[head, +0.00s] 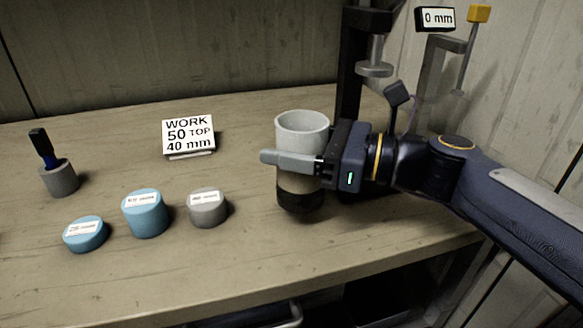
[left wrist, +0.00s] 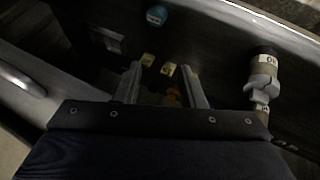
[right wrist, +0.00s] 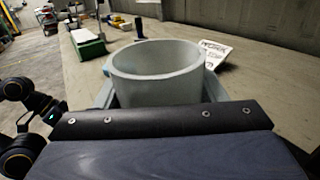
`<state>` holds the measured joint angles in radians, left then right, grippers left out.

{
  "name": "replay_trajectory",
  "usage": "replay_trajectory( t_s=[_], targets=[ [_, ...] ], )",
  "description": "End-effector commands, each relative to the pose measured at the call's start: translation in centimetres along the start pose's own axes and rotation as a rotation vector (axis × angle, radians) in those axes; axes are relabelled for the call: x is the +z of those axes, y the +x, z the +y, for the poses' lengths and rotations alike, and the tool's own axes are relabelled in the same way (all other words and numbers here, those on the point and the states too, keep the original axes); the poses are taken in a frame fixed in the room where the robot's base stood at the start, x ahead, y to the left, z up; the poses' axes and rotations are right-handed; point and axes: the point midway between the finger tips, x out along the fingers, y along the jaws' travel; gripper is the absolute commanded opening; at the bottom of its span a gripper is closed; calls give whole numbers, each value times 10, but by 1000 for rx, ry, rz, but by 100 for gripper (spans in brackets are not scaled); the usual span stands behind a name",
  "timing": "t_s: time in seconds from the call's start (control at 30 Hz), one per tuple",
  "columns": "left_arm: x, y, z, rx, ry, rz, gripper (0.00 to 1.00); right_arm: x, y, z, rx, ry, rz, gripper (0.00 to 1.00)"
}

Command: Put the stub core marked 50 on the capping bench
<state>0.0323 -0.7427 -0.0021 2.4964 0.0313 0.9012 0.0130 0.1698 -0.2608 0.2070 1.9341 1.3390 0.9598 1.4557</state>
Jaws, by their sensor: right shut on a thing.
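My right gripper (head: 292,160) is shut on a stub core (head: 303,186), an upright cylinder with a pale open-topped liner, a tan middle and a dark lower end. The core is over the capping bench (head: 250,262), right of the sign; I cannot tell whether its base touches the top. The right wrist view shows its hollow pale rim (right wrist: 158,72) between the fingers. The left wrist view shows a dark-ended cylinder with a label (left wrist: 265,62), its number unclear. My left gripper (left wrist: 163,72) is open and empty, and is outside the head view.
A sign (head: 188,137) reads WORK 50 TOP 40 mm. Two blue caps (head: 146,213) (head: 86,234) and a grey cap (head: 207,208) lie in front of it. A tool stands in a grey cup (head: 60,179). A dark stand with a 0 mm display (head: 435,18) rises behind my right gripper.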

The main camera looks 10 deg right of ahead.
Motion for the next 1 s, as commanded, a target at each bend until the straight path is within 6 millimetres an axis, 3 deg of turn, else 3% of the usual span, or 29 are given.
replay_trajectory(
  t_s=[0.2, 0.6, 0.63, 0.77, 1.0],
  targets=[
    [10, 20, -9, 0, 0, 0, 36, -35, 1, -4, -2, 1, -1, 44],
    [10, 20, -9, 0, 0, 0, 36, -38, 1, -3, 0, 0, -1, 44],
    [10, 20, -9, 0, 0, 0, 36, -39, 1, -3, 0, 1, 1, 65],
    [10, 20, -9, 0, 0, 0, 36, -38, 1, -3, 0, 1, 1, 82],
    [10, 20, -9, 0, 0, 0, 36, -38, 1, -3, 0, 1, 1, 86]
  ],
)
